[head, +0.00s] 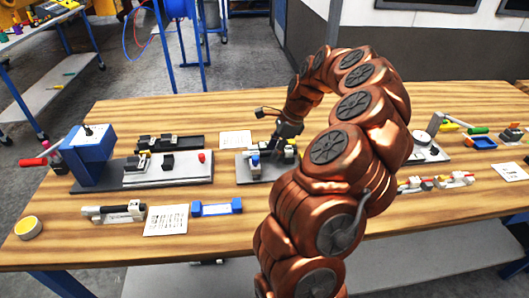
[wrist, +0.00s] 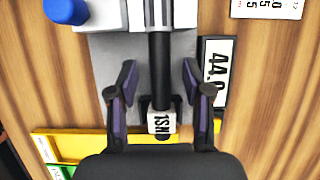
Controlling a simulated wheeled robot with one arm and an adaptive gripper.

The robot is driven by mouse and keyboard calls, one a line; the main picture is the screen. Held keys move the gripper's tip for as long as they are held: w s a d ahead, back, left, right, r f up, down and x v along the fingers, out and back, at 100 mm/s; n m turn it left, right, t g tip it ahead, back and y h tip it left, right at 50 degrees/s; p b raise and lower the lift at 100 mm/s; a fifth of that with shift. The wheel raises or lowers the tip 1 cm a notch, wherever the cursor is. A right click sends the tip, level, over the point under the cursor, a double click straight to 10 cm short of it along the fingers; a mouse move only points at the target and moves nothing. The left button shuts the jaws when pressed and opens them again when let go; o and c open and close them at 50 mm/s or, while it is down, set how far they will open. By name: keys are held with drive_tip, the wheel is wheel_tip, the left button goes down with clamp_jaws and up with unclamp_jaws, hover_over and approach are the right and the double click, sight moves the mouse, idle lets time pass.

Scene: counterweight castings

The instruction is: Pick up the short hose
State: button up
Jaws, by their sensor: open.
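A black tube (wrist: 161,70), which looks like the short hose, lies lengthwise in the wrist view. My gripper (wrist: 160,78) is open, one finger on each side of the tube, with a visible gap on both sides. I cannot tell its height above the tube. In the head view my gripper (head: 288,132) is over the fixture (head: 243,172) at mid-table; my arm and gripper hide much there, and the tube is not clear.
On the wooden table (head: 100,255), a blue press (head: 88,150) stands left and a dial gauge (head: 428,150) right.

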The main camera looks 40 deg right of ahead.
clamp_jaws()
idle(0.3)
drive_tip(key=shift+r, duration=0.1)
